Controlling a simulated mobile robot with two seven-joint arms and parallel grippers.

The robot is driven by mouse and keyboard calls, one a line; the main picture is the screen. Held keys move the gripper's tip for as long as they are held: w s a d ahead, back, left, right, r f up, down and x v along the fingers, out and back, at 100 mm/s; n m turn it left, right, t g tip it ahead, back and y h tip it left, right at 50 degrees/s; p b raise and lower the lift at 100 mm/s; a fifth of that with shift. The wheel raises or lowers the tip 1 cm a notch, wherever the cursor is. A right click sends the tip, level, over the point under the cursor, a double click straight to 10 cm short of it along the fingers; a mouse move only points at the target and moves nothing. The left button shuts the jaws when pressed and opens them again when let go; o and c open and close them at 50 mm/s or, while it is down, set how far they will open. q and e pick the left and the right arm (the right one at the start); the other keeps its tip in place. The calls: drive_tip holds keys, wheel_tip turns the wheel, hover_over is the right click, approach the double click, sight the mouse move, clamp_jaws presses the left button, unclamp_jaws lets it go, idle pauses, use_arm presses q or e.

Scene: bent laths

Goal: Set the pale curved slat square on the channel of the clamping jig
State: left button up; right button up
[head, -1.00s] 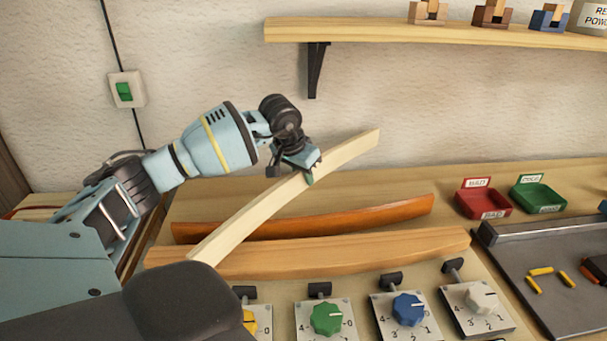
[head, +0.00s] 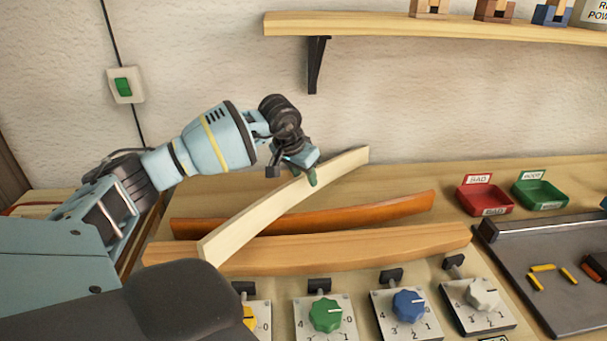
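The pale curved slat (head: 262,210) is a long cream-coloured lath, held slantwise with its right end higher. My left gripper (head: 308,172) is shut on it right of its middle; one greenish fingertip shows on the near face and the other is hidden. The slat's lower left end overlaps a tan curved lath (head: 340,248) in the picture; I cannot tell whether they touch. A darker orange-brown lath (head: 370,212) lies behind the tan one. I cannot make out a clamping jig or its channel for certain. My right gripper is not in view.
Several knob plates stand along the front, with green (head: 326,315) and blue (head: 408,305) knobs. A red bin (head: 485,198) and a green bin (head: 540,194) stand at the back right. A dark tray (head: 545,265) with small yellow pieces lies right. A shelf (head: 400,28) hangs above.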

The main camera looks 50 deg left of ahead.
use_arm(q)
drive_tip(key=shift+r, duration=0.1)
drive_tip(key=shift+r, duration=0.25)
drive_tip(key=v, duration=1.2)
drive_tip(key=shift+r+p, duration=0.25)
drive_tip(key=shift+p, duration=0.15)
drive_tip(key=shift+d+f, duration=0.1)
